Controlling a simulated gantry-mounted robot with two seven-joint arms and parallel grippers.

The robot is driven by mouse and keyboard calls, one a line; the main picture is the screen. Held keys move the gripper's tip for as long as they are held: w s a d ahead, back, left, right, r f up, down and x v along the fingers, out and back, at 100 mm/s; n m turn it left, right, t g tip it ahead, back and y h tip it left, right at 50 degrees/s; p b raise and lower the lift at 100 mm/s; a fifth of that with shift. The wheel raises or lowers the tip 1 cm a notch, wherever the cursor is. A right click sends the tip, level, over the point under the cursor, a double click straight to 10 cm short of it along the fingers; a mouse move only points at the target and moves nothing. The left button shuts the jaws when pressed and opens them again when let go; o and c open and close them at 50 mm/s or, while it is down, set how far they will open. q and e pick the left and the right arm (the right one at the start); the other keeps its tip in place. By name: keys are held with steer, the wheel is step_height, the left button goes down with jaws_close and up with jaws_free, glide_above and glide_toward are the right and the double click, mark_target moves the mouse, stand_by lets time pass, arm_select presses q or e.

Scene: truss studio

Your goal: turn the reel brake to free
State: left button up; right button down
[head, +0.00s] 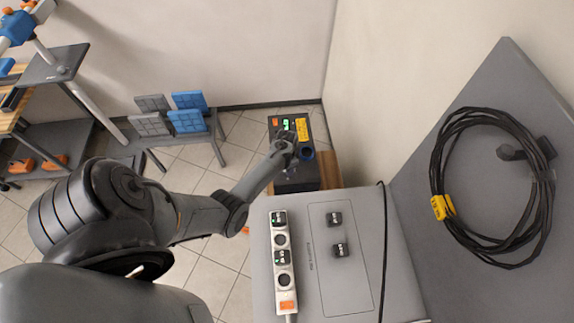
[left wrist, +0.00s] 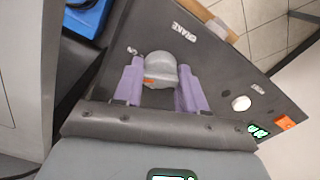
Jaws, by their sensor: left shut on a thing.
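The reel brake is a grey rounded knob (left wrist: 160,66) with an orange mark, on a dark panel (left wrist: 205,62) lettered BRAKE in the left wrist view. My left gripper (left wrist: 160,92) has its two purple fingers on either side of the knob, shut on it. Small labels beside the knob are too small to read. In the head view my left gripper (head: 284,150) reaches the dark unit (head: 300,181) at the back and hides the knob there. My right gripper is in neither view.
A grey bench (head: 262,292) in front carries a power strip (head: 283,262) and two small black blocks (head: 334,219). A black cable coil (head: 440,165) with a yellow tag hangs on the right panel. A rack of blue and grey panels (head: 187,121) stands left of the unit.

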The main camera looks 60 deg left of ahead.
arm_select(q)
steer(key=n+p, duration=0.1)
steer(key=n, duration=0.2)
steer(key=shift+r+n, duration=0.1)
steer(key=shift+n, duration=0.3)
steer(key=n+p, duration=0.1)
steer(key=n, duration=0.2)
steer(key=shift+n, duration=0.3)
steer(key=n+p, duration=0.1)
steer(key=n, duration=0.2)
steer(key=shift+n, duration=1.7)
steer(key=o, duration=1.1)
steer(key=shift+c, duration=0.2)
